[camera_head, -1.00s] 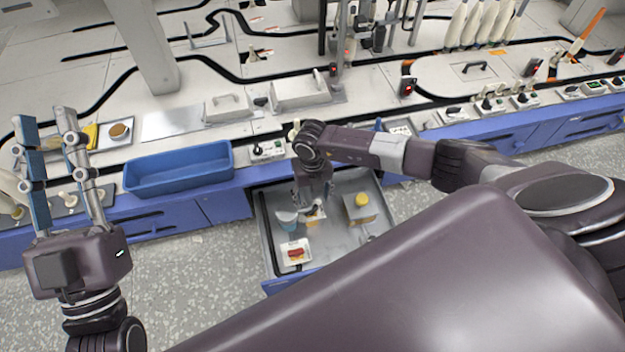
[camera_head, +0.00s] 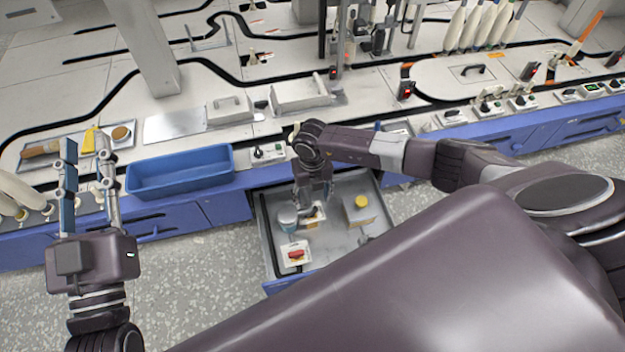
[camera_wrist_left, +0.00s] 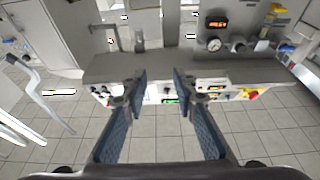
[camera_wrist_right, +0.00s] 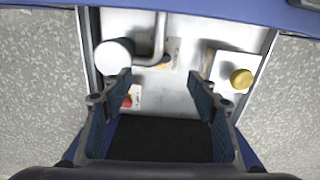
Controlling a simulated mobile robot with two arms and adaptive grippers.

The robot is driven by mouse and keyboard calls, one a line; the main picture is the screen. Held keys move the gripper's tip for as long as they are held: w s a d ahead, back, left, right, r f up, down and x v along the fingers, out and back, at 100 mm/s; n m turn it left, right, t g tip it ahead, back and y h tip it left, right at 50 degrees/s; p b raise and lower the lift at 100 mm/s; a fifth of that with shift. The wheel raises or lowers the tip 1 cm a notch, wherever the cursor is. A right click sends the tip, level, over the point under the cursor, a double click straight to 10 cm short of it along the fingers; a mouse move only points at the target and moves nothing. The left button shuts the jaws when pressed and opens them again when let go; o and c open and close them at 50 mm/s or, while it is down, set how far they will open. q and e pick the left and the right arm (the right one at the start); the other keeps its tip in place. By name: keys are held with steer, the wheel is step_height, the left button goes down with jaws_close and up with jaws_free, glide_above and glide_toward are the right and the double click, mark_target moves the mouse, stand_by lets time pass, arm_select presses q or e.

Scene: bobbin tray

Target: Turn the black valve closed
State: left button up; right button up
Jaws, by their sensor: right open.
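I cannot make out for certain which thing is the black valve. A small control box with a dark knob (camera_head: 258,154) stands on the bench edge, right of the blue bin. In the left wrist view a dark round knob (camera_wrist_left: 238,45) sits beside a gauge. My left gripper (camera_head: 86,145) points up and is open and empty, left of the blue bin; its fingers also show in the left wrist view (camera_wrist_left: 162,80). My right gripper (camera_head: 311,205) points down over the open drawer; in the right wrist view its fingers (camera_wrist_right: 161,80) are apart with nothing between them.
The open drawer (camera_wrist_right: 187,95) holds a pale cylinder (camera_wrist_right: 114,55) by a bent grey pipe, a yellow-capped box (camera_head: 358,208) and a red switch on a plate (camera_head: 295,254). A blue bin (camera_head: 180,172) stands on the bench. The floor in front is clear.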

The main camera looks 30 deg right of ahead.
arm_select(q)
steer(key=shift+w+a+f+g+y+p, duration=0.15)
steer(key=shift+f+g, duration=0.4)
steer(key=shift+f, duration=0.4)
steer(key=shift+w+f+g+y+p, duration=0.1)
steer(key=shift+w+f+g+p, duration=0.1)
steer(key=shift+f+g, duration=0.55)
steer(key=shift+w+a+f+g+y+p, duration=0.15)
steer(key=shift+f+g, duration=0.15)
steer(key=shift+f, duration=0.85)
arm_select(e)
steer(key=shift+r, duration=0.6)
arm_select(q)
steer(key=shift+d, duration=0.1)
steer(key=shift+s+f, duration=0.1)
steer(key=shift+f, duration=0.55)
arm_select(e)
step_height(320, 180, up, 12)
